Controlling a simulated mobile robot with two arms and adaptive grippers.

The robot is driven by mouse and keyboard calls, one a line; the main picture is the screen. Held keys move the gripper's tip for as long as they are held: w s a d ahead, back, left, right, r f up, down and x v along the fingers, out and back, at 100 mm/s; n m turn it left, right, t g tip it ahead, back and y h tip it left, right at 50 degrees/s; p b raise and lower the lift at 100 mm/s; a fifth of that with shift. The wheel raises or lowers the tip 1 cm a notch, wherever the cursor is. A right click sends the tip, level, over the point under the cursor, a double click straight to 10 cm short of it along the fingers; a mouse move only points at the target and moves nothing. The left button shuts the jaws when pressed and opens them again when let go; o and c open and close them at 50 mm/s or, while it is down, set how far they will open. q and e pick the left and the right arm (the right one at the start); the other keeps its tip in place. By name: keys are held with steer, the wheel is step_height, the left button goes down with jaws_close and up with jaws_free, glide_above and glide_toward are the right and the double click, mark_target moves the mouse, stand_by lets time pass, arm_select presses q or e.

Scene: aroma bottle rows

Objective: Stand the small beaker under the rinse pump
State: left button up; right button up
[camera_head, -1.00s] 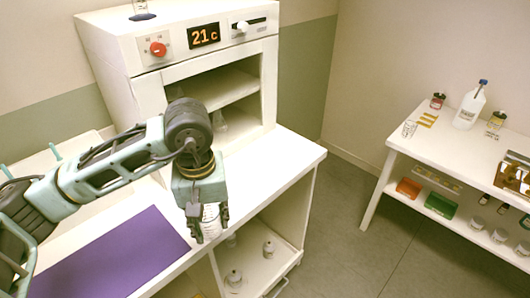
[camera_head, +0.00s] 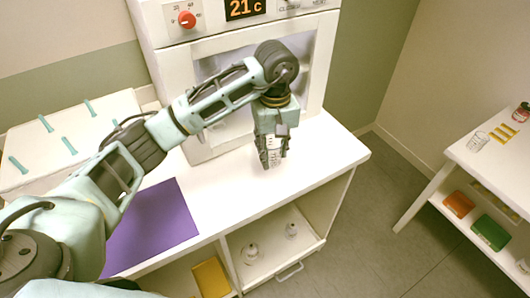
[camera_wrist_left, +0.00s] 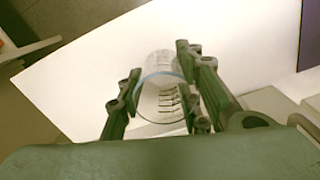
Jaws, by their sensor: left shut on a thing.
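My left gripper (camera_head: 271,150) is shut on a clear graduated beaker (camera_head: 272,158) and holds it upright over the white bench top, in front of the oven-like cabinet. In the left wrist view the gripper (camera_wrist_left: 160,72) has a finger on each side of the beaker (camera_wrist_left: 160,100), whose round rim and dark scale marks show. I cannot tell if its base touches the bench. No rinse pump shows clearly now. My right gripper is not in view.
The white bench (camera_head: 215,187) has a purple mat (camera_head: 155,225) and open shelves below with small vessels. The cabinet (camera_head: 172,60) stands behind the gripper. A white table (camera_head: 470,160) at right carries another clear glass (camera_head: 479,141). Floor lies between.

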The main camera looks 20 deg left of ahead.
arm_select(q)
steer(key=a, duration=0.1)
steer(key=w+a+f, duration=0.1)
steer(key=a+f, duration=0.1)
steer(key=shift+w+a+f+p, duration=0.15)
steer(key=shift+w+a+p, duration=0.1)
steer(key=shift+w+p, duration=0.15)
steer(key=shift+a+f, duration=0.1)
steer(key=shift+f, duration=0.1)
step_height(320, 180, down, 3)
steer(key=shift+f+p, duration=0.1)
steer(key=shift+p, duration=0.75)
steer(key=shift+f, duration=0.3)
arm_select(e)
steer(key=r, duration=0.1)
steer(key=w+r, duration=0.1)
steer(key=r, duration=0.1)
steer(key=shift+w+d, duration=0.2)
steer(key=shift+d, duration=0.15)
arm_select(q)
steer(key=shift+f, duration=0.2)
steer(key=o, duration=1.1)
steer(key=shift+o, duration=0.3)
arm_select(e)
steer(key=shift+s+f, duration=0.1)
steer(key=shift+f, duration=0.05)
